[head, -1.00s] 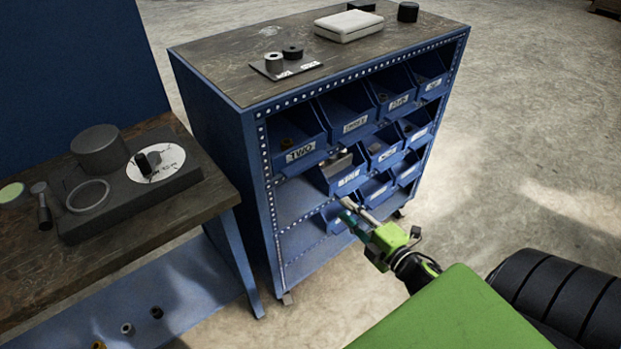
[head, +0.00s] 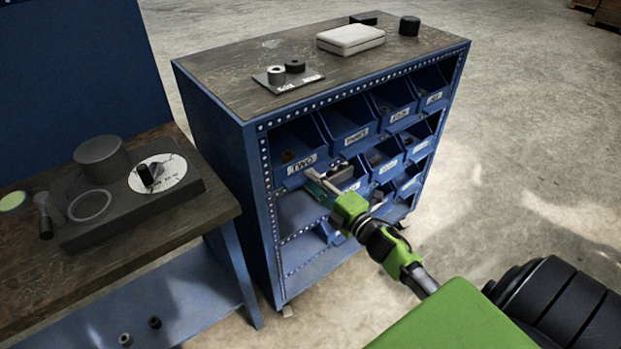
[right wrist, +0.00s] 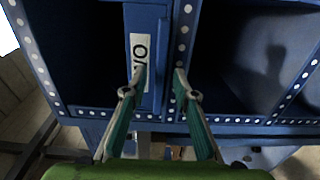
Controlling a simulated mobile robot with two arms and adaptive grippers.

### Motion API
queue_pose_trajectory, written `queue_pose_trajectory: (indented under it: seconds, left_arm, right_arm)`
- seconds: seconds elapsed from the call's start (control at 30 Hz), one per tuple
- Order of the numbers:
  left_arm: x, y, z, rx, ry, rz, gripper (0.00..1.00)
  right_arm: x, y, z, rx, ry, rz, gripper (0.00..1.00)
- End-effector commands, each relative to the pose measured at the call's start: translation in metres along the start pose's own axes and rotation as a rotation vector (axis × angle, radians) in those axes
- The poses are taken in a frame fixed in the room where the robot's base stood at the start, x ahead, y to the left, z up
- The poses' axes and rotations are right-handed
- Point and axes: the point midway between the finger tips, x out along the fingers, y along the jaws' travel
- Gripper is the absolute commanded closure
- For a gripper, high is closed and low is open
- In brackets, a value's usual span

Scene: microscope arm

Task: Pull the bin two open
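Bin two (head: 301,164) is a blue bin with a white TWO label, at the left end of the rack's top row of bins. It sits in line with its row, and a small dark part shows inside. My right gripper (head: 314,179) is just below and in front of its label. In the right wrist view, the label of bin two (right wrist: 138,58) appears turned sideways, partly behind one finger. The fingers of my right gripper (right wrist: 160,80) are apart, with the bin's blue lower edge between them; contact cannot be told. My left gripper is not in view.
The rack's top holds a white case (head: 350,40) and small dark cylinders. A workbench (head: 130,245) with a black stand is at left. Open floor lies to the right.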

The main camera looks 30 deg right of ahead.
Motion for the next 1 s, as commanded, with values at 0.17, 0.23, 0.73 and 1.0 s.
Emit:
queue_pose_trajectory:
  seconds: [0.17,0.23,0.73,1.0]
  left_arm:
    - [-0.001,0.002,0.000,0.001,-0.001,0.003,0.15]
    - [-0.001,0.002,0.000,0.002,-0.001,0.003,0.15]
    - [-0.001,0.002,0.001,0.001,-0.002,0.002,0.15]
    - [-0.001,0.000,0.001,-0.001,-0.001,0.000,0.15]
  right_arm:
    - [0.014,0.000,0.000,0.000,0.000,-0.001,0.74]
    - [0.016,0.000,0.000,0.000,0.000,0.000,0.74]
    - [0.017,-0.001,0.000,0.000,0.000,-0.001,1.00]
    - [0.016,-0.001,0.000,0.000,0.000,-0.002,1.00]
